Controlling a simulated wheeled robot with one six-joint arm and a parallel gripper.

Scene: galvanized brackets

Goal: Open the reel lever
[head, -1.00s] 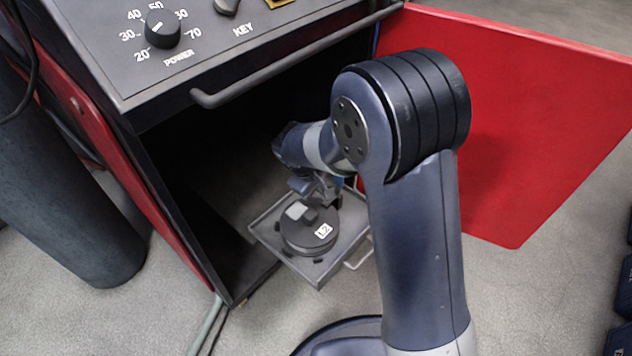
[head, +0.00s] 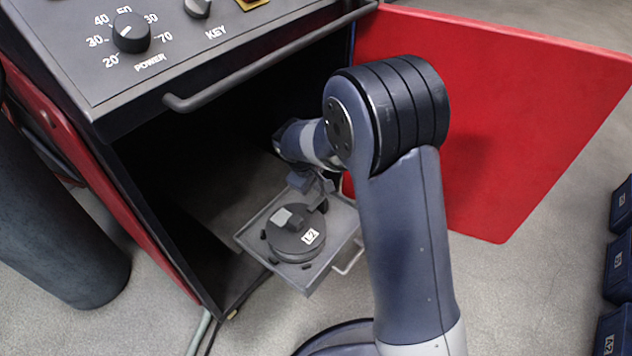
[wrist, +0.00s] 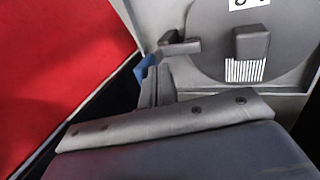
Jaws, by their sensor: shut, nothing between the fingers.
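The dark round reel (head: 296,238) lies flat on a grey pull-out tray (head: 345,218) at the cabinet's lower opening. A white label and a small grey block are on its top. In the wrist view, the grey reel disc (wrist: 205,60) is at the upper right. A grey lever-like piece (wrist: 180,46) with a blue part (wrist: 147,66) reaches its left edge; I cannot tell its exact position. My gripper (head: 318,187) is shut and empty, just behind the reel's far edge. Its fingertips are too small to make out, and I cannot tell whether they touch the lever.
The dark cabinet's handle bar (head: 270,62) runs above the opening. Its red door (head: 500,110) stands open on the right. A grey cylinder (head: 55,200) stands at the left. Blue bins (head: 620,265) line the right edge. The floor between is clear.

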